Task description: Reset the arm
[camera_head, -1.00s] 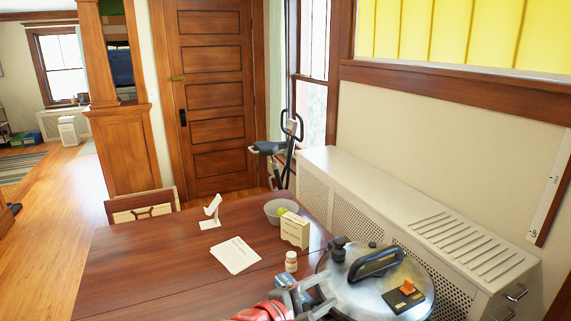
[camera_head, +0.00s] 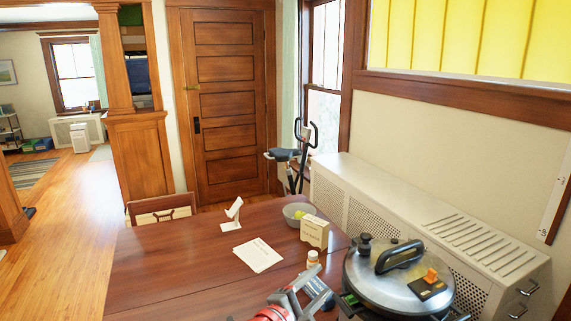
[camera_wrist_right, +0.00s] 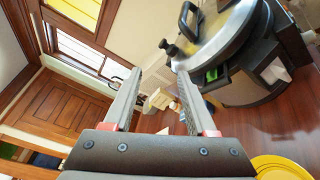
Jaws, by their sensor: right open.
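My right gripper (camera_head: 313,286) shows at the bottom of the head view, red and grey, over the near part of the wooden table (camera_head: 170,260). In the right wrist view its two fingers (camera_wrist_right: 158,78) stand apart with nothing between them. The gripper is just left of a large metal pot with a black-handled lid (camera_head: 395,270), which also shows in the wrist view (camera_wrist_right: 225,40). I cannot tell from these views whether the fingers touch the pot. My left gripper is in neither view.
On the table are a white bottle (camera_head: 313,258), a cream box (camera_head: 314,233), a grey bowl (camera_head: 294,214), white papers (camera_head: 258,255), a white stand (camera_head: 233,214) and a partly hidden blue box. A chair (camera_head: 160,207) stands at the far edge. A radiator cover (camera_head: 410,215) runs along the right.

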